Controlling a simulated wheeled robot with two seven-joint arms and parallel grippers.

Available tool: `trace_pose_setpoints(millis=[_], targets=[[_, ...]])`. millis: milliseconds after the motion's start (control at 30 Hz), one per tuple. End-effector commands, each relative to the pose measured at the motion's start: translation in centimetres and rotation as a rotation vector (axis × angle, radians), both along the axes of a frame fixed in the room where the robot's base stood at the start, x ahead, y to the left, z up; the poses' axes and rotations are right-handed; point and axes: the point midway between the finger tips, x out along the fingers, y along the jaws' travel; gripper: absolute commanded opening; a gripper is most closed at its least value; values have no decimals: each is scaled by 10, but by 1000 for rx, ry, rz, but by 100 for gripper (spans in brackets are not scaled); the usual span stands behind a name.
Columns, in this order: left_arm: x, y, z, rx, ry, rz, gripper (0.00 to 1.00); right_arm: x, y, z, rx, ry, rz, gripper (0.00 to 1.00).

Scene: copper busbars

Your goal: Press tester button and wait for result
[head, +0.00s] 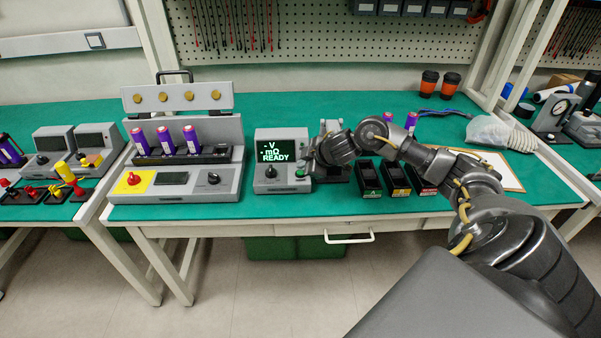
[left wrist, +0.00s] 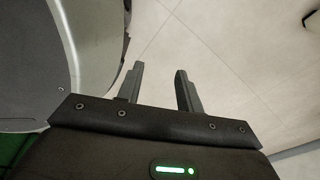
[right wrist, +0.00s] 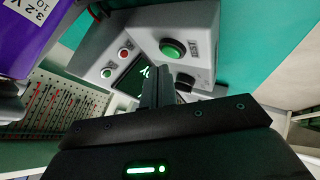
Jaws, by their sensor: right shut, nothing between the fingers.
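The tester (head: 268,182) is a grey box on the green bench, its dark screen (head: 280,150) reading "- V", "- mΩ" and "READY". Its green button (head: 301,172) is at the front right. In the right wrist view the round green button (right wrist: 173,48) is beside the label "TEST". My right gripper (head: 312,160) is shut and empty at the tester's right side. In its wrist view the closed fingertips (right wrist: 157,70) appear just short of the button; I cannot tell the exact gap. My left gripper (left wrist: 160,72) is open and empty above the floor.
A purple cell (right wrist: 40,35) looms close at the left of the right wrist view. A fixture (head: 215,152) with several purple cells stands left of the tester. Black bins (head: 368,180) stand to its right, under my right arm.

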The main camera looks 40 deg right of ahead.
Motion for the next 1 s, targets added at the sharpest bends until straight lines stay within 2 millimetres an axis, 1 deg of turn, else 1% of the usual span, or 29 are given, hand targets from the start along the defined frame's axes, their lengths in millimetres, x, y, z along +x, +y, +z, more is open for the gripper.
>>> trace_pose_setpoints(millis=[300, 600, 1000], targets=[[-6, -1, -1, -2, 6, -2, 36, 0, 0, -9, 0, 1, 0, 0], [-12, -1, -1, -2, 13, -3, 36, 0, 0, -8, 0, 0, 0, 0], [-8, -2, -2, -2, 9, -2, 36, 0, 0, -12, 1, 0, -1, 0]])
